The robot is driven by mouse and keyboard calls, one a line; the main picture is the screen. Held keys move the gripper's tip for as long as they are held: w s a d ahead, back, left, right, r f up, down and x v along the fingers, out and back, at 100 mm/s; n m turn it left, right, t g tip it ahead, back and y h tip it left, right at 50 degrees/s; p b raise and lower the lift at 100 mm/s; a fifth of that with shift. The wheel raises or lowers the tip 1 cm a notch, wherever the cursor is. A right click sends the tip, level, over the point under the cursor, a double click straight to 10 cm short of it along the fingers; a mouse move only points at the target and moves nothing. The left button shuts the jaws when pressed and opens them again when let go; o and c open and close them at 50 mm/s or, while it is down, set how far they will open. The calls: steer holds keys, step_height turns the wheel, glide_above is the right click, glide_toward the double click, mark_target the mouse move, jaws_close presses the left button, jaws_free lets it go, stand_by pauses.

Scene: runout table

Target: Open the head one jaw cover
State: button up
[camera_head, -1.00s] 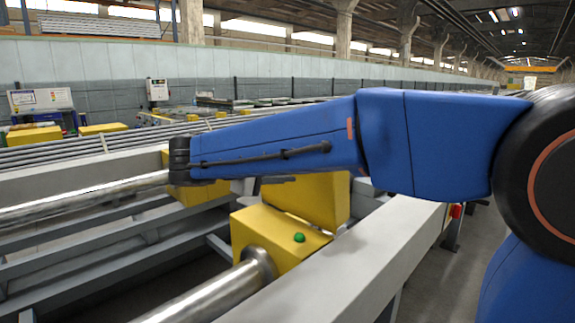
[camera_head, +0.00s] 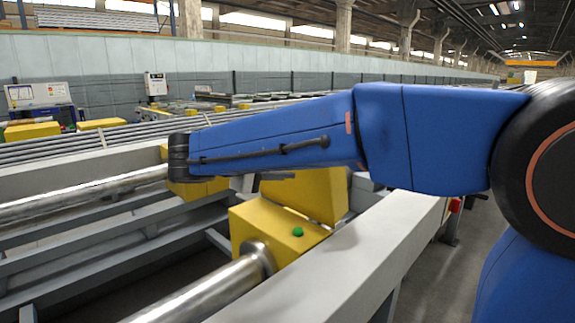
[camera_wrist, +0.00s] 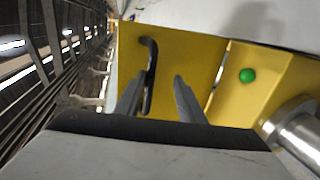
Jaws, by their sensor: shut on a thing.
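The yellow jaw head box (camera_head: 268,232) with a green button (camera_head: 298,232) stands on the grey rail, a round steel bar at its front. The yellow cover (camera_head: 318,195) stands just behind the box, partly hidden by my blue arm. In the wrist view the cover (camera_wrist: 190,45) is a flat yellow panel with a black handle (camera_wrist: 150,62). A narrow gap separates it from the box (camera_wrist: 255,95). The fingertips are hidden in the head view.
The long grey rail (camera_head: 345,255) runs beside the box. A steel bar (camera_head: 200,292) extends toward the front, and another bar (camera_head: 80,200) lies at left. Further yellow blocks (camera_head: 30,130) and a white panel box (camera_head: 155,84) stand behind.

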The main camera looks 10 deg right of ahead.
steer(key=v, duration=1.7)
steer(key=shift+s, duration=0.1)
steer(key=s+d+f+g+y, duration=0.15)
steer(key=d+f, duration=0.25)
steer(key=d, duration=0.4)
steer(key=s+d+f+m+g+y, duration=0.15)
steer(key=d+f, duration=0.25)
steer(key=d, duration=0.4)
steer(key=s+d+f+g+y, duration=0.1)
steer(key=d+f+g+y, duration=0.1)
steer(key=d+f, duration=0.45)
steer(key=s+d+f+m+y, duration=0.2)
steer(key=s+d+f+y, duration=0.1)
steer(key=s+f, duration=0.4)
steer(key=s+d+f+m+t+y, duration=0.1)
steer(key=s+d+f+m+y, duration=0.2)
steer(key=s+f, duration=0.5)
steer(key=shift+s+d+f+m+y, duration=0.2)
steer(key=shift+s+d+m+y, duration=0.25)
steer(key=shift+d, duration=0.8)
steer(key=shift+w, duration=0.1)
